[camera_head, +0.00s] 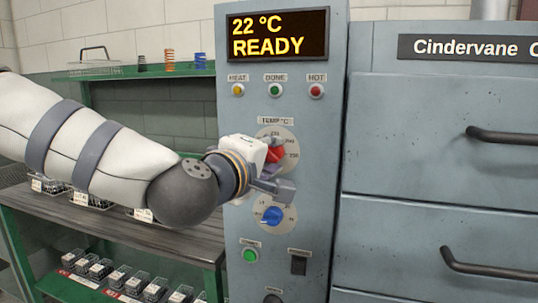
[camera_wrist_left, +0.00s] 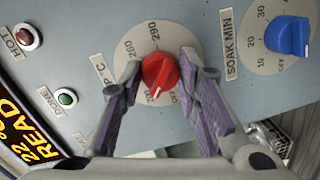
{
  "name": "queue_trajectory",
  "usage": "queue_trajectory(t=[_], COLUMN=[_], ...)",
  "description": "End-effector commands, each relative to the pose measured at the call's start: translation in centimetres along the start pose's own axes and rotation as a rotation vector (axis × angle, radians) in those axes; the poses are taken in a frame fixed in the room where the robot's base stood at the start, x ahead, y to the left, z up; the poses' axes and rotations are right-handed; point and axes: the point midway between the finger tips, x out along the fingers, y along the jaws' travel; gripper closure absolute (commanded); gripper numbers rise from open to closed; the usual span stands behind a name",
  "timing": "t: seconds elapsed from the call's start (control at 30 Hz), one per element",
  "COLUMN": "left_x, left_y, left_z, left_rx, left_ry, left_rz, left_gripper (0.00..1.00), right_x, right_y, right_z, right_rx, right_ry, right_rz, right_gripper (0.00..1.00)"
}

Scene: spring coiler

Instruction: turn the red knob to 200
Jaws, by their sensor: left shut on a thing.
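The red knob (camera_head: 277,153) sits on a pale round TEMP dial on the grey control panel (camera_head: 235,120), partly hidden by my left gripper (camera_head: 270,170). In the left wrist view, the fingers stand on both sides of the red knob (camera_wrist_left: 160,72), shut on it. Its white mark points down in that view, between OFF and a number that looks like 200. My right gripper is not in view.
A blue knob (camera_head: 272,215) on the SOAK MIN dial sits just below. The display (camera_head: 278,35) reads 22 °C READY. Drawers with dark handles (camera_head: 500,135) stand at the right. A green-framed bench (camera_head: 150,235) is at the left.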

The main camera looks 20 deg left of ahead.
Motion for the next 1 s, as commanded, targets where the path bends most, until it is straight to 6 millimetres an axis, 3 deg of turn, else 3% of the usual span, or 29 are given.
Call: queue_trajectory(t=[0.17,0.2,0.27,0.3,0.6,0.9,1.0], left_x=[0.0,0.0,0.0,0.0,-0.4,-6.3,-7.3], left_y=[0.1,0.1,0.1,0.1,0.1,0.1,0.1], left_z=[-0.1,-0.1,-0.1,-0.1,0.0,0.0,-0.1], left_rx=[0.0,-0.001,-0.001,-0.001,-0.001,-0.001,-0.001], left_ry=[0.002,0.002,0.002,0.002,0.001,0.0,0.001], left_rz=[0.003,0.003,0.003,0.003,0.002,0.003,0.003], left_gripper=[0.98,0.65,0.52,0.5,0.5,0.5,0.5], right_x=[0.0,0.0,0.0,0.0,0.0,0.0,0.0], right_y=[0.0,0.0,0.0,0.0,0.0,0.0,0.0], right_z=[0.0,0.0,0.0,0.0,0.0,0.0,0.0], right_rx=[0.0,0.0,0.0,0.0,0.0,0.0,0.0], right_ry=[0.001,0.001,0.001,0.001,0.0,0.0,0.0], right_rz=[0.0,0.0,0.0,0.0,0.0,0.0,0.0], right_gripper=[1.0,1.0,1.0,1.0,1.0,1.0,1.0])
